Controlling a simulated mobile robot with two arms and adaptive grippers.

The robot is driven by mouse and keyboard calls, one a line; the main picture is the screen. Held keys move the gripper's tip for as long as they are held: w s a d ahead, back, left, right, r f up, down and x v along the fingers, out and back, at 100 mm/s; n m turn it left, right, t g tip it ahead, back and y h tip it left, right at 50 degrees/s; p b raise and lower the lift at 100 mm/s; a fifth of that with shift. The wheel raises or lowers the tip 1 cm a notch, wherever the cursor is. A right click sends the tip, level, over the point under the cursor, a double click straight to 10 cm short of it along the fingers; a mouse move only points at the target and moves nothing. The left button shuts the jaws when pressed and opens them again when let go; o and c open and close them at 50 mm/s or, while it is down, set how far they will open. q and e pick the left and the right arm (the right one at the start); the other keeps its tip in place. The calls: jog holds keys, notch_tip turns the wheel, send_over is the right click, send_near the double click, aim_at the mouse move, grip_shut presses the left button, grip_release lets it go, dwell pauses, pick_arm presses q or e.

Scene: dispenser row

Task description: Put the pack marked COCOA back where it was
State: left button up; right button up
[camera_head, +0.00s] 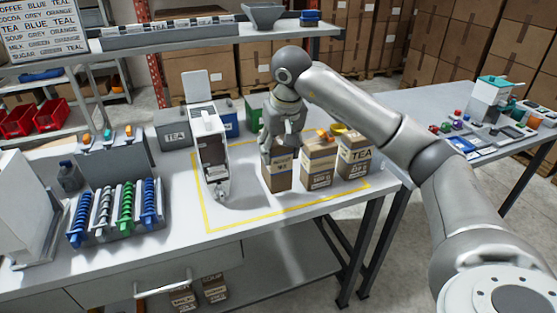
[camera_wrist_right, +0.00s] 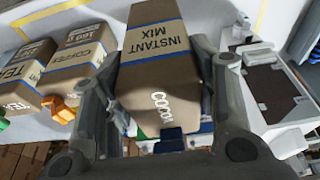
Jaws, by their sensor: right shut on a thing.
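The brown pack marked COCOA (camera_wrist_right: 160,92), with a blue-edged INSTANT MIX label, fills the middle of the right wrist view. It also shows in the head view (camera_head: 277,180), upright inside the yellow outline, left of two other packs. My right gripper (camera_head: 281,152) comes from above and is shut on it, with one finger on each side in the wrist view. I cannot tell whether its base touches the table. My left gripper is not in view.
The COFFEE pack (camera_wrist_right: 76,72) and TEA pack (camera_head: 356,158) stand beside it. A white dispenser (camera_head: 213,150) stands to the left, with a grey TEA bin (camera_head: 173,136) behind. Several coloured spirals (camera_head: 115,212) lie further left. The outlined area's front (camera_head: 262,208) is clear.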

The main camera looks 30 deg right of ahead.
aim_at(278, 177)
jog(key=w+f, duration=0.1)
jog(key=w+d+f, duration=0.1)
jog(key=shift+d+f, duration=0.1)
jog(key=shift+f, duration=0.2)
jog(key=shift+w+d+f+p, duration=0.1)
jog(key=shift+f+p, duration=0.15)
jog(key=shift+p, duration=0.05)
jog(key=x, duration=0.1)
jog(key=p+x, duration=0.1)
jog(key=x, duration=0.1)
jog(key=shift+s, duration=0.25)
jog(key=shift+f, duration=0.45)
jog(key=o, duration=1)
jog(key=shift+c, duration=0.2)
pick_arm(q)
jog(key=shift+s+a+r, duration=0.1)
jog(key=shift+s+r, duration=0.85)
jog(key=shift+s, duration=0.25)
pick_arm(e)
jog(key=o, duration=0.4)
